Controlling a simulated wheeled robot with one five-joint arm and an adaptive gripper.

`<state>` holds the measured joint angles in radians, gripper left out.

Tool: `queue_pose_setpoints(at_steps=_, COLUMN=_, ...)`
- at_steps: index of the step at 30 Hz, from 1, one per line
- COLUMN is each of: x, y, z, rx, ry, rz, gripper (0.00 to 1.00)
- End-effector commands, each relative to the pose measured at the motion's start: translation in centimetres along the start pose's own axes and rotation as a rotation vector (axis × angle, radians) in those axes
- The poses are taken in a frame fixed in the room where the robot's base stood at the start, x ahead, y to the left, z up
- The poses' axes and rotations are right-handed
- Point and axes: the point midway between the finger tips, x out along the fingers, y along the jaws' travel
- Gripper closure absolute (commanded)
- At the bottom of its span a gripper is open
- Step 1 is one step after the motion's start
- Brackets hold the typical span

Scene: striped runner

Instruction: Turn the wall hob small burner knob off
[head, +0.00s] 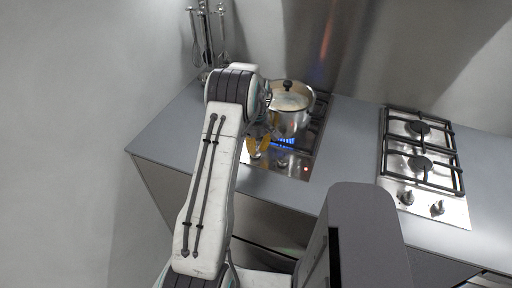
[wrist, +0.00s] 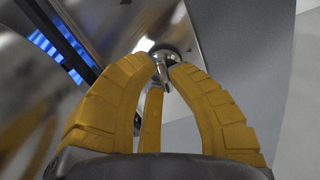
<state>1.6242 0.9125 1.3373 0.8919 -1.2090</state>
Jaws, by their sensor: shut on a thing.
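The hob with the lit burner (head: 298,172) is set in the counter on the left, by the wall. A blue flame (head: 284,142) burns under a steel pot, and it also shows in the wrist view (wrist: 62,50). My gripper (head: 259,147) has its yellow fingers at the front left of this hob. In the wrist view my gripper (wrist: 165,68) is shut on a shiny metal knob (wrist: 162,72), with fingers on both sides of it. A second knob (head: 283,161) stands to the right on the same panel. I cannot read any knob markings.
The lidded steel pot (head: 289,118) stands on the grate close behind my gripper. Utensils (head: 207,40) hang at the back left. Grey counter (head: 345,130) is clear between the hobs.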

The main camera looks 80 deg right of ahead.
Motion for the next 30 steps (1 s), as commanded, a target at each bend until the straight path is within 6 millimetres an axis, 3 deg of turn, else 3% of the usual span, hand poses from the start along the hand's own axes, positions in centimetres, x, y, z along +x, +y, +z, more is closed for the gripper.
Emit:
queue_pose_setpoints(at_steps=16, x=0.11, y=0.02, z=0.01, rx=0.046, ry=0.000, rz=0.001, gripper=1.00)
queue_pose_setpoints(at_steps=30, x=0.20, y=0.02, z=0.17, rx=0.420, ry=0.001, rz=0.002, gripper=1.00)
